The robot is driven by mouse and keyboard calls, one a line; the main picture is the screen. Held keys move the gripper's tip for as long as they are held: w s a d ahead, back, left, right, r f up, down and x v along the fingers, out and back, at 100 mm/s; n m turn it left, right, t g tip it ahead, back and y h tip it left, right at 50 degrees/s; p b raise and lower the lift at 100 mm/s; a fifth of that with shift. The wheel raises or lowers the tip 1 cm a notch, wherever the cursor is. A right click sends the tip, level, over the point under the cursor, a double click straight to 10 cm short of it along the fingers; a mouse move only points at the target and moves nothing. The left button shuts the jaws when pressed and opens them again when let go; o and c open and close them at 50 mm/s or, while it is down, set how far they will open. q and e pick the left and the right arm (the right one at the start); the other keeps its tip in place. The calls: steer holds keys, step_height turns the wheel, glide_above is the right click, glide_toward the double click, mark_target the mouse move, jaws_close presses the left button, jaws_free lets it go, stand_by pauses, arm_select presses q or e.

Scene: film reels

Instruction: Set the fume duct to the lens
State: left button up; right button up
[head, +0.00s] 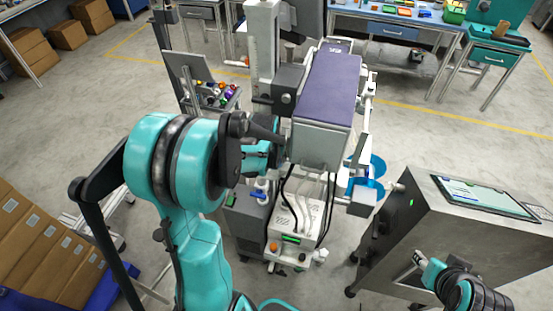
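A tall machine with a purple-topped grey housing (328,88) stands in the middle of the head view. My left arm comes up from the bottom left, and its gripper (274,143) is at the left side of the housing, close to or touching it. The large teal joint and dark links hide much of it, so I cannot tell whether its fingers are open. I cannot clearly pick out the fume duct or the lens.
Blue reels (376,166) are on the machine's right side. A white unit with cables (300,225) is below. A grey metal cabinet with a screen (485,197) stands at right. Cardboard boxes (40,245) are at left. Workbenches line the back; open floor lies between.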

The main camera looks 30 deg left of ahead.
arm_select(q)
steer(key=shift+w+f, duration=0.2)
steer(key=shift+f, duration=0.35)
jaws_close()
